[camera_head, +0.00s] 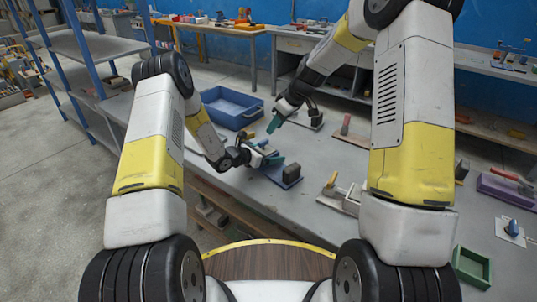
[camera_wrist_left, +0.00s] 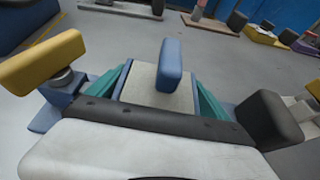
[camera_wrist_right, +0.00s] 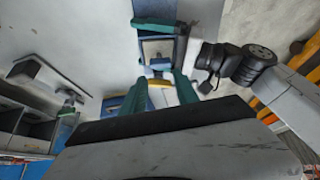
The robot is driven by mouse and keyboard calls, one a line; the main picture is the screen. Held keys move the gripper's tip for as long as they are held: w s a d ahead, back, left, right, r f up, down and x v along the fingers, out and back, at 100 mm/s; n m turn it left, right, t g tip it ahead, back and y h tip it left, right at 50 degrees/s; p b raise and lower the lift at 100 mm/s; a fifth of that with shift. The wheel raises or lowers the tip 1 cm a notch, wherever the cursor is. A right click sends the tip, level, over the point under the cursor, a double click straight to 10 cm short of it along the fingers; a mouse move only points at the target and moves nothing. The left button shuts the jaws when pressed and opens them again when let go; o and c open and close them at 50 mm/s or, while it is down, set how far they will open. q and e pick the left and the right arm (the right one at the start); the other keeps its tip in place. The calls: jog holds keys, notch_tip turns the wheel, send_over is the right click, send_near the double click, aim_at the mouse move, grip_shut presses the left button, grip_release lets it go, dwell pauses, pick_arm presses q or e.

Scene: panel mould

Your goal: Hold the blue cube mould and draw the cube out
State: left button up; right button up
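The blue cube mould (camera_wrist_left: 123,80) has thin blue walls around a pale grey cube (camera_wrist_left: 145,82). An upright blue handle (camera_wrist_left: 170,65) stands on the cube. My left gripper (camera_head: 266,159) has its teal fingers against two opposite walls of the mould, shut on it. The left wrist view also shows a yellow-handled clamp part (camera_wrist_left: 45,60) on the left and a dark block (camera_wrist_left: 268,118) on the right. My right gripper (camera_head: 274,124) is above and behind the mould. In the right wrist view its fingers are apart, and the blue handle shows beyond their tips.
The mould stands by a blue base (camera_head: 290,182) on the grey bench. A blue bin (camera_head: 228,105) stands behind at the left. Other fixtures stand on the right, with a green tray (camera_head: 472,266) and a purple tray (camera_head: 505,190). Bench between bin and mould is mostly clear.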

pick_arm(q)
jog(key=c, duration=1.4)
pick_arm(e)
jog(key=shift+o, duration=0.2)
pick_arm(q)
jog(key=shift+o, duration=0.2)
pick_arm(e)
jog(key=shift+o, duration=0.2)
jog(key=shift+s+a+f+m+g+h, duration=0.15)
jog(key=shift+a+f+m+g+h, duration=0.2)
jog(key=shift+a+m, duration=0.45)
jog(key=m+h, duration=0.7)
jog(key=m, duration=1.1)
send_near(263, 141)
jog(key=shift+m, duration=0.3)
jog(key=shift+x, duration=5.4)
